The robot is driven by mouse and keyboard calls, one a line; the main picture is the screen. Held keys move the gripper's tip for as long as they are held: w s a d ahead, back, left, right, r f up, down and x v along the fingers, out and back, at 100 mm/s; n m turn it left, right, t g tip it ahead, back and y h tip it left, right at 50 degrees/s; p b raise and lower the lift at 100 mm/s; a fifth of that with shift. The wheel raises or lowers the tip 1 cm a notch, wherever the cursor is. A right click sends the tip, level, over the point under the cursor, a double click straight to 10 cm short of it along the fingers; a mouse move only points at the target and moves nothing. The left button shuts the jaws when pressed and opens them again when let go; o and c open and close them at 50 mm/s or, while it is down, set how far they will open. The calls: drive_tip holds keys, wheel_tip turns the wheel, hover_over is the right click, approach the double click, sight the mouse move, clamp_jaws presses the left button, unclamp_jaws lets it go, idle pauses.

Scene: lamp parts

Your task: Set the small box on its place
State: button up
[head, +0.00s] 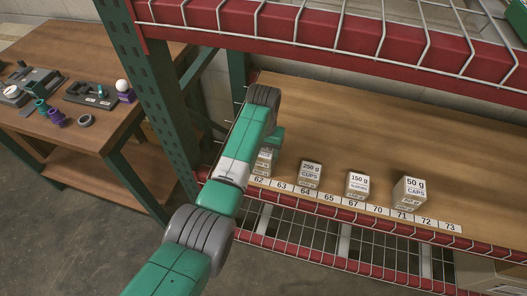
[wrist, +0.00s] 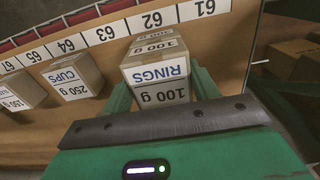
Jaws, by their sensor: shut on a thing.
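The small box (wrist: 157,72), a pale carton printed "100 g RINGS", is between the two fingers of my gripper (wrist: 162,92) in the wrist view. The gripper is shut on it. In the head view the small box (head: 263,161) shows below my gripper (head: 274,140), at the left end of the shelf by label 62, partly hidden by my arm. It looks upright. In the wrist view it is in front of labels 62 and 63. I cannot tell whether its base touches the shelf. A numbered label strip (head: 333,198) runs along the shelf's front edge.
To the right stand a "250 g CUPS" box (head: 310,174), a "150 g" box (head: 358,185) and a "50 g CAPS" box (head: 408,193). The shelf (head: 400,140) is clear behind them. A green upright (head: 155,90) stands left; a red beam (head: 340,35) crosses above.

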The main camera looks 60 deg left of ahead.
sight(263, 150)
drive_tip(key=shift+f, duration=0.2)
drive_tip(key=o, duration=1)
wheel_tip(263, 150, up, 12)
drive_tip(key=p, duration=0.5)
drive_tip(key=shift+r, duration=0.2)
